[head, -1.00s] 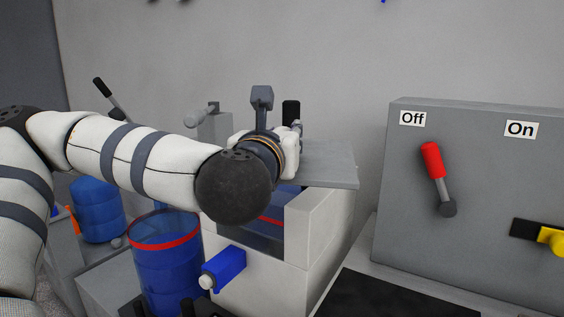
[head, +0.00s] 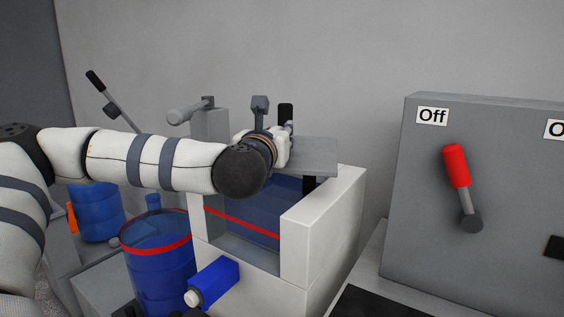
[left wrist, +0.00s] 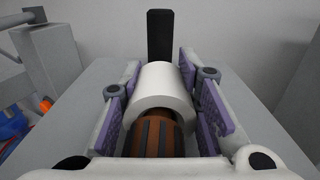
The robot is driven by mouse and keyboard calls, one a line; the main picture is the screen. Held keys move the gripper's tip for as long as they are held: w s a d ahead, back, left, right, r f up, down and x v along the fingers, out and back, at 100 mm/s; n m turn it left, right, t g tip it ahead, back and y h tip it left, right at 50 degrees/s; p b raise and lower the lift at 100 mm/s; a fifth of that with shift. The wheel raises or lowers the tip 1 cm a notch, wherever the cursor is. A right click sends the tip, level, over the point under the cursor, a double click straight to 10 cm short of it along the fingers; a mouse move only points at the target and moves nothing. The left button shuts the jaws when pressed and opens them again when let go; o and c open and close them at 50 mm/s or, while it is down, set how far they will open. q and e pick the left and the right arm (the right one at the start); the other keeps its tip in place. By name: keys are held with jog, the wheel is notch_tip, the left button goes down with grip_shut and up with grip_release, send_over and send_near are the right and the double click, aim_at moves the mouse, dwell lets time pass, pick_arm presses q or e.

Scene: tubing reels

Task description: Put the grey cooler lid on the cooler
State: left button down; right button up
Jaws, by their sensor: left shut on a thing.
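The cooler (head: 322,232) is a white box with an open cut-out front, a blue see-through inside and a red line. A blue tap (head: 214,283) sticks out of its front. The grey lid (head: 313,156) is a flat plate above the cooler's back part, apparently raised off the rim. My left gripper (head: 284,145) is shut on the lid's handle. In the left wrist view, its purple pads flank a white cylinder (left wrist: 163,88), with a black upright piece (left wrist: 160,35) behind it and the grey lid (left wrist: 245,95) beneath. The right gripper is not in view.
A blue drum (head: 158,262) with a red rim stands close left of the cooler, another blue drum (head: 97,212) farther left. A grey panel (head: 510,200) with a red lever (head: 457,166) stands at right. A grey post (head: 210,128) rises behind the cooler's left side.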

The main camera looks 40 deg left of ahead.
pick_arm(q)
jog(key=w+f, duration=0.1)
jog(key=w+a+f, duration=0.1)
jog(key=f, duration=0.1)
jog(key=shift+a, duration=0.15)
notch_tip(320, 180, down, 3)
jog(key=shift+w+a+f+b, duration=0.1)
jog(key=shift+b, duration=0.35)
jog(key=c, duration=1.2)
grip_release()
jog(key=shift+f, duration=0.1)
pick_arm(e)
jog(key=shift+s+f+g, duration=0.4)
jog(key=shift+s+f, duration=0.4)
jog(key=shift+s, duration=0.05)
